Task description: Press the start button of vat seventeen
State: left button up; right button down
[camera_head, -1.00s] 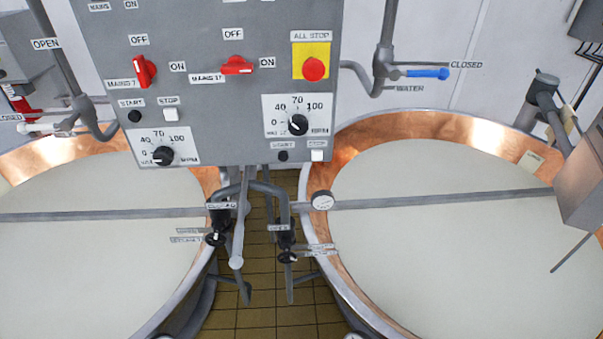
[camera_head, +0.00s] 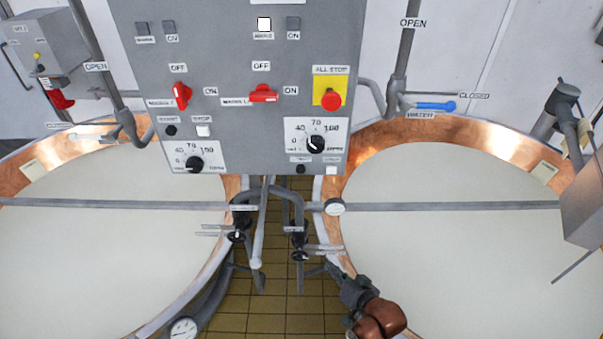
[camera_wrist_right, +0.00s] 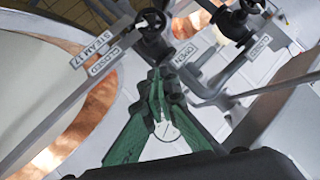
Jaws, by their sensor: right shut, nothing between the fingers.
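The grey control panel (camera_head: 235,130) hangs between two vats. Its right column has a black start button (camera_head: 300,169) at the lower edge, beside a white stop button (camera_head: 331,171). The red mains switch (camera_head: 263,94) above lies horizontal, towards ON; its label seems to read 17. The right vat (camera_head: 450,260) is full of pale liquid. My right gripper (camera_head: 335,271) is low, well below the panel, near the right vat's rim. In the right wrist view its green fingers (camera_wrist_right: 157,76) are shut and empty, below pipe valves, one tagged STEAM 17. My left gripper is out of view.
The left column has its own black start button (camera_head: 171,130) and upright red switch (camera_head: 182,95). A red all-stop button (camera_head: 330,98) on yellow sits above the right dial (camera_head: 316,143). Steam pipes and valves (camera_head: 299,250) stand between the vats below the panel.

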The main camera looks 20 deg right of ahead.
jog(key=w+a+r+m+t+y, duration=0.1)
jog(key=w+a+r+m+t, duration=0.1)
jog(key=r, duration=0.6)
jog(key=w+a+r+m+t+y, duration=0.2)
jog(key=a+r+m+t, duration=0.1)
jog(key=r, duration=0.6)
jog(key=w+a+r+m+t+y, duration=0.1)
jog(key=w+a+r+m+t, duration=0.1)
jog(key=r+t, duration=0.3)
notch_tip(320, 180, up, 4)
jog(key=shift+w+a+r+m+t, duration=0.1)
jog(key=shift+w+a+m+t, duration=0.25)
jog(key=shift+m, duration=0.55)
jog(key=shift+s+a, duration=0.1)
jog(key=shift+a, duration=0.05)
jog(key=b, duration=0.2)
send_near(301, 169)
jog(key=w+a+r, duration=0.3)
jog(key=a+r, duration=0.1)
jog(key=shift+w+d+f, duration=0.1)
jog(key=shift+w+d, duration=0.2)
jog(key=shift+w, duration=0.25)
jog(key=shift+w+d, duration=0.15)
jog(key=shift+w, duration=0.25)
